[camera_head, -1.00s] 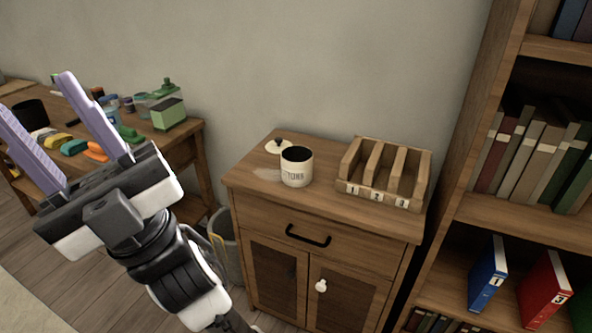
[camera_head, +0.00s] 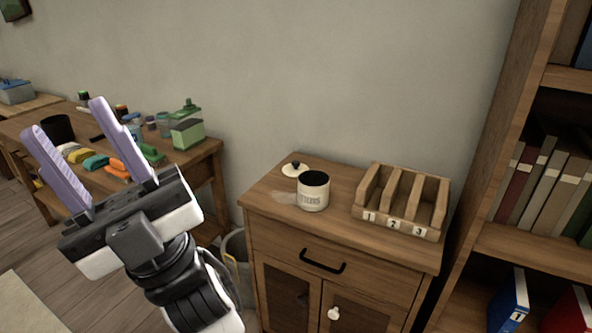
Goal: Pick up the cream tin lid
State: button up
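The cream tin lid (camera_head: 290,169) with a dark knob lies on the cabinet top (camera_head: 385,244), behind and left of the cream tin (camera_head: 314,197). The tin stands upright, uncovered and dark inside, with lettering on its front, and hides a little of the lid's right edge. My gripper (camera_head: 68,118) is raised at the left of the view, its two pale purple fingers apart with nothing between them. It is well clear of the lid.
A wooden rack (camera_head: 402,202) with numbered slots stands right of the tin. A pale smear (camera_head: 283,197) marks the cabinet top. A cluttered desk (camera_head: 205,152) is at the left, a bookshelf (camera_head: 490,245) at the right, and a grey bin (camera_head: 236,246) beside the cabinet.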

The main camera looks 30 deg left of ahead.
aim_at(294, 169)
jog(key=i+l+u, duration=0.1)
jog(key=i+u, duration=0.3)
jog(key=i+l+u, duration=0.25)
jog(key=u, duration=0.15)
jog(key=i+l+u, duration=0.4)
